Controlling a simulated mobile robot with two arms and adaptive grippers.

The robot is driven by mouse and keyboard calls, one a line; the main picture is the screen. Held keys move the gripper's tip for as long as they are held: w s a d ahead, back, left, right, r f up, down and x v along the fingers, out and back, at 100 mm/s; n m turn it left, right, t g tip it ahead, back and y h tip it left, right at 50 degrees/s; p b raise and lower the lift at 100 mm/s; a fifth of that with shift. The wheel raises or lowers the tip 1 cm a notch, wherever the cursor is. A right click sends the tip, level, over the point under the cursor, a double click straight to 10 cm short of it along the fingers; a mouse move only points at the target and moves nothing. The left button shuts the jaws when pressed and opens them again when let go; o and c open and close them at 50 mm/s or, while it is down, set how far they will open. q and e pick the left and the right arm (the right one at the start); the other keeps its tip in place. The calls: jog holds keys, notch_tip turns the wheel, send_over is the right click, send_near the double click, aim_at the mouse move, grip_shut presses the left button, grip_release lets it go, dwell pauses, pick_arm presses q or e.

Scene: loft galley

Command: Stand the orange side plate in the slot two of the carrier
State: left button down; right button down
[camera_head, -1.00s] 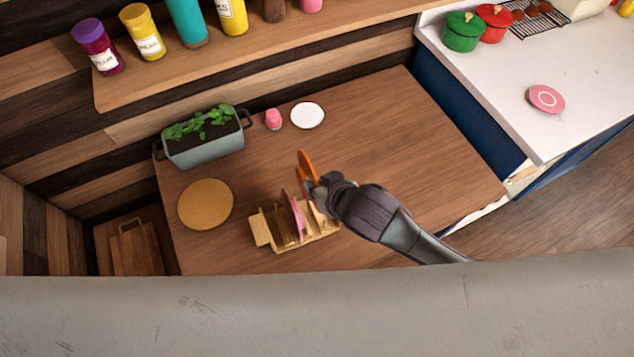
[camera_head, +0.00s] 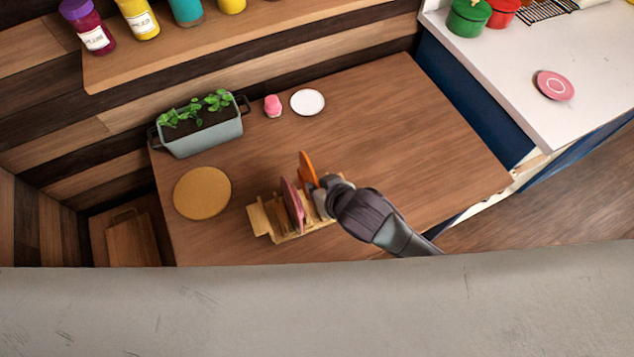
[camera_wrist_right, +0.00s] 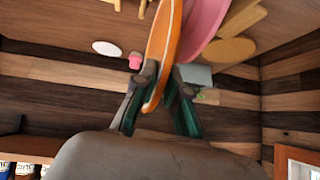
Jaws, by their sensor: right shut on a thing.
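The orange side plate (camera_head: 308,168) is held on edge by my right gripper (camera_head: 322,187), over the right part of the wooden carrier (camera_head: 260,220). In the right wrist view the orange plate (camera_wrist_right: 165,50) stands between the two fingers of my right gripper (camera_wrist_right: 159,88). A pink plate (camera_head: 292,204) stands upright in the carrier, just left of the orange plate; it also shows in the right wrist view (camera_wrist_right: 207,22). My gripper hides the carrier's right end, so I cannot tell whether the orange plate's lower edge is in a slot. My left gripper is not in view.
A round tan mat (camera_head: 202,193) lies left of the carrier. A planter (camera_head: 205,138), a small pink item (camera_head: 272,105) and a white plate (camera_head: 308,102) are at the back. The table's right part is clear. A pink plate with a ring (camera_head: 554,86) lies on the white counter.

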jog(key=shift+f+b, duration=1.6)
jog(key=shift+f, duration=2)
jog(key=c, duration=1.1)
grip_release()
jog(key=shift+c, duration=0.2)
jog(key=v, duration=1.2)
